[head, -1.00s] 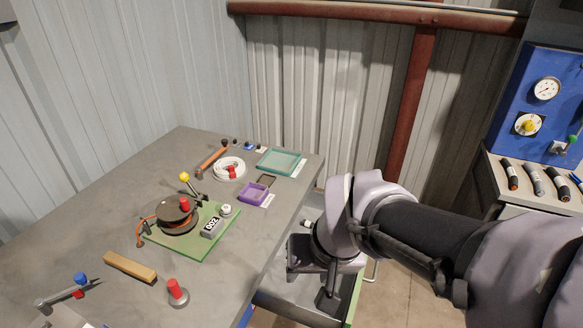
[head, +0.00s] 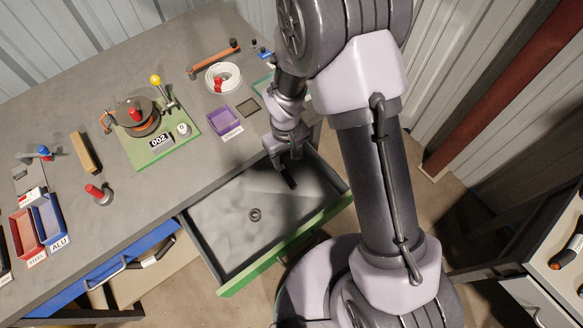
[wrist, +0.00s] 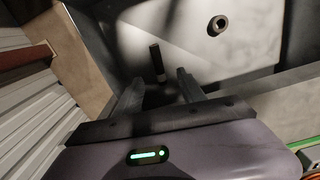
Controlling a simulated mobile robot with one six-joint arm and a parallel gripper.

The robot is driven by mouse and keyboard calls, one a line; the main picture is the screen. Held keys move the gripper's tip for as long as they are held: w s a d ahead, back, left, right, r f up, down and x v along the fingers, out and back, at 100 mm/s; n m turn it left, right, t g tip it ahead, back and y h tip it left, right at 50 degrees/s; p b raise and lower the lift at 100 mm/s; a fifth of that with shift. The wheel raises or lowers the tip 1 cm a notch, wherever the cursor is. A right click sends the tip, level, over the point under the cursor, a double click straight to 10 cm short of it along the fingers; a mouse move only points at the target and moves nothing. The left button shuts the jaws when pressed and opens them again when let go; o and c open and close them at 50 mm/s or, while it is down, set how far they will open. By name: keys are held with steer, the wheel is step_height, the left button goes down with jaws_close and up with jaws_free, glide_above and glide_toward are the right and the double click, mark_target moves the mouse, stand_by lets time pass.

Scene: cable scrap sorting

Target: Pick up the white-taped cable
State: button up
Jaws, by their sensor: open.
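A short black cable piece (wrist: 157,62) lies on the floor of the open drawer. In the wrist view it has a pale band near its lower end, which looks like white tape. In the head view the piece (head: 288,178) shows as a small dark strip just below my gripper (head: 284,153). In the wrist view my gripper (wrist: 156,88) is open and empty, its two fingers on either side of the line to the cable. The cable lies just beyond the fingertips. I cannot tell the exact height above it.
The green-fronted drawer (head: 283,249) also holds a small ring (head: 255,214). The drawer's walls and the table edge are close to my gripper. The table has a green board (head: 160,158), a purple tray (head: 222,120) and a white cable coil (head: 223,78). Most of the drawer floor is clear.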

steer(key=b, duration=0.2)
glide_above(289, 178)
steer(key=f, duration=0.8)
steer(key=shift+s+a+f, duration=0.15)
steer(key=shift+s+a, duration=0.1)
steer(key=shift+a, duration=0.1)
steer(key=f+b, duration=0.2)
steer(key=f, duration=0.1)
steer(key=f+b, duration=0.1)
steer(key=f, duration=0.1)
steer(key=shift+w+d+f, duration=0.25)
steer(key=shift+d, duration=0.1)
steer(key=shift+r, duration=0.15)
steer(key=shift+c, duration=0.7)
jaws_close()
